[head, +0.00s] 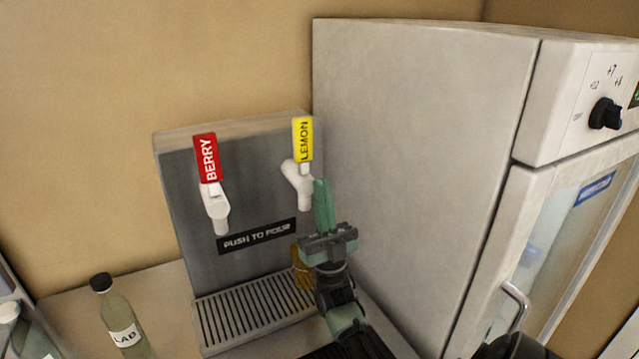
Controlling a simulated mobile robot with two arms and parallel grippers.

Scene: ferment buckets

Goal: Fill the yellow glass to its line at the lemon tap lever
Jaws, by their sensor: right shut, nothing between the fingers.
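The tap stand has a yellow lever marked LEMON (303,139) on a white spout at the right. A yellow glass (300,268) stands on the right part of the drip tray (250,310), below the lemon spout. It is partly hidden behind my right gripper, and its line and fill level cannot be made out. My right gripper (322,184) points up, shut and empty, with its tips just right of and below the lemon lever, close to the spout. I cannot tell whether it touches. My left gripper is not in view.
A red BERRY lever (206,158) is at the left of the stand, above a PUSH TO POUR sign (257,236). A labelled bottle (121,318) stands left of the tray. A large white fridge (420,170) closely bounds the right side.

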